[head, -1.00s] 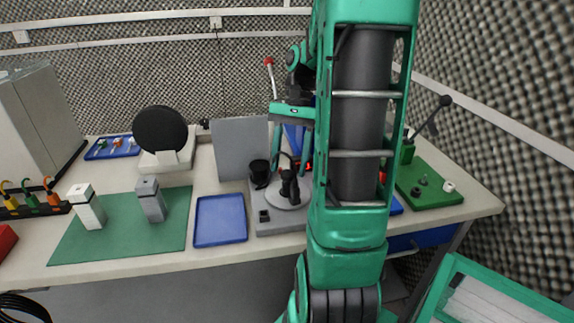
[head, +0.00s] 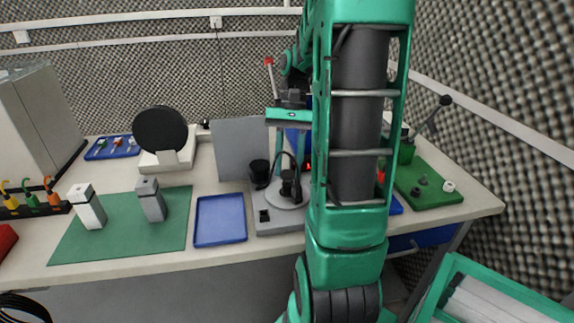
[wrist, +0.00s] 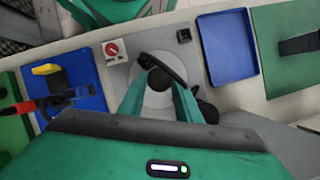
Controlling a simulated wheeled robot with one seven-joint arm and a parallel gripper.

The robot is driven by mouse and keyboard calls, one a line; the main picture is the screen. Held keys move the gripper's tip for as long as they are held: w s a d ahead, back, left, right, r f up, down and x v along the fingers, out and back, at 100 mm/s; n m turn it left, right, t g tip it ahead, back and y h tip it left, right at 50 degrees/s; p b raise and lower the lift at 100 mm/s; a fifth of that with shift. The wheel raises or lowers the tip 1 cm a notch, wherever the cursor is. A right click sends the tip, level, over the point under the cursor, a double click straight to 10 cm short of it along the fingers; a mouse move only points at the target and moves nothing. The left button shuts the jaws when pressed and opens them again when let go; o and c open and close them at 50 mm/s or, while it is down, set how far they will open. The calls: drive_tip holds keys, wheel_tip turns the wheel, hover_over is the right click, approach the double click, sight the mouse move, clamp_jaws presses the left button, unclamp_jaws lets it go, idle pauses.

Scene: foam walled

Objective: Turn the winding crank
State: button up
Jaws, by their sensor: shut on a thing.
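The winding crank is a black part (head: 290,188) on a pale round disc (head: 284,200), set on a grey base (head: 275,226). In the wrist view the black crank (wrist: 168,63) crosses above the disc, between my green fingers. My gripper (head: 287,166) reaches down over the disc in the head view. Its fingertips (wrist: 161,82) close around the crank in the wrist view. My arm hides the right part of the base in the head view.
An upright grey panel (head: 238,150) stands behind the base. A blue tray (head: 220,220) lies to its left, then a green mat (head: 120,232) with two blocky bottles. A green board (head: 430,186) with small parts lies right of my arm. A red-tipped lever (head: 270,68) rises behind.

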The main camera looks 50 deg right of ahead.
drive_tip(key=shift+w+n, duration=0.1)
drive_tip(key=shift+n, duration=0.5)
drive_tip(key=shift+h, duration=0.3)
drive_tip(key=o, duration=1.1)
drive_tip(key=shift+c, duration=0.2)
drive_tip(key=v, duration=1)
drive_tip(key=shift+w, duration=0.3)
drive_tip(key=shift+d+r, duration=0.15)
drive_tip(key=shift+r, duration=0.1)
